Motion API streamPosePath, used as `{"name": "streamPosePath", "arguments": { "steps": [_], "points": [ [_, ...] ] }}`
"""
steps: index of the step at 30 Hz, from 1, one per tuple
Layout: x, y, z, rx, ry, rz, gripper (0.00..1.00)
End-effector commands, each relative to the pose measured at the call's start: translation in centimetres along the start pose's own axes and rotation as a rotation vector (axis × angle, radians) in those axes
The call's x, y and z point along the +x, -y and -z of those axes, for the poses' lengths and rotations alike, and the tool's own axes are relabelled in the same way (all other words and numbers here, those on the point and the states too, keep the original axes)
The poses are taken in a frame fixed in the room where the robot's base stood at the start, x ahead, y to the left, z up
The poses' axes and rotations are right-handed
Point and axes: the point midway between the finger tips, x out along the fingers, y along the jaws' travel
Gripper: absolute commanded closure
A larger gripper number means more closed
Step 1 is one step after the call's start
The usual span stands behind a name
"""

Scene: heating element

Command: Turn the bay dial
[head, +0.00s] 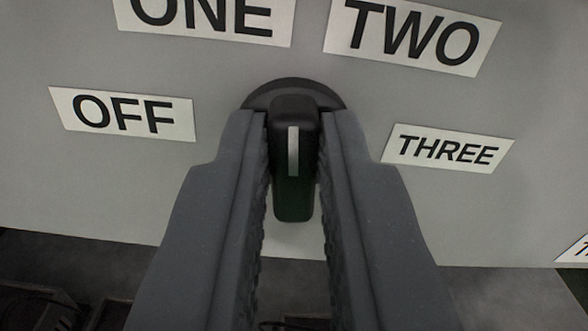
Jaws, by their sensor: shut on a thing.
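The bay dial (293,190) is a black knob with a pale marker line, on a round dark base (290,88) fixed to a grey panel. Its grip stands upright in the picture, and the line runs vertically along it. My gripper (292,150) has one finger on each side of the knob and is shut on it. The labels OFF (124,114), ONE (209,18), TWO (412,32) and THREE (449,148) surround the dial.
The grey panel (90,190) is flat and clear around the labels. Part of another label (574,250) shows at the right edge. Below the panel's lower edge is a dark area with dark objects (35,305) at the lower left.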

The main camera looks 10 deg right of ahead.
Motion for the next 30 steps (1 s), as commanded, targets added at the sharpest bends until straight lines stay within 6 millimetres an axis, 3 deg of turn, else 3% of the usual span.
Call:
{"name": "streamPosePath", "arguments": {
  "steps": [15, 30],
  "points": [
    [-0.15, -0.59, 0.32, 0.45, -0.011, 0.0, 1.0],
    [-0.22, -0.84, 0.31, 0.646, -0.01, 0.001, 1.0]
  ]
}}
